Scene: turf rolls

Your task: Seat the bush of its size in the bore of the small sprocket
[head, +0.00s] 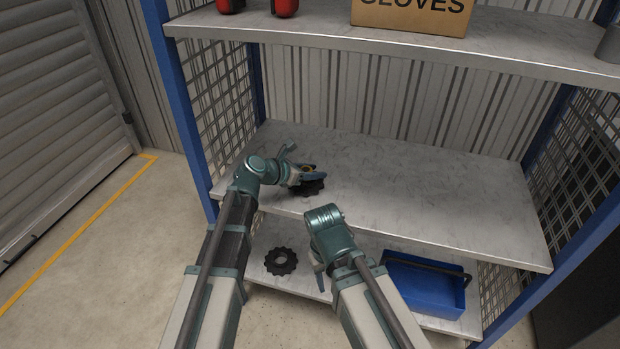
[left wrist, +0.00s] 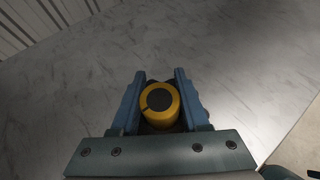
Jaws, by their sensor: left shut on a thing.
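My left gripper (head: 308,172) is shut on a yellow bush (left wrist: 159,104) with a dark round centre, seen almost end-on between the blue jaws in the left wrist view. In the head view the gripper is over a black toothed sprocket (head: 307,188) on the middle shelf, which it partly covers. Whether the bush touches that sprocket or is in its bore, I cannot tell. A second black sprocket (head: 280,261) lies flat on the lower shelf, its open centre showing. Which sprocket is smaller is unclear. My right gripper (head: 318,268) is mostly hidden beside its arm.
The middle shelf (head: 430,195) is bare to the right of the sprocket. A blue bin (head: 425,288) stands on the lower shelf. A gloves box (head: 412,14) and red items (head: 285,7) are on the upper shelf. Blue posts and mesh sides bound the rack.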

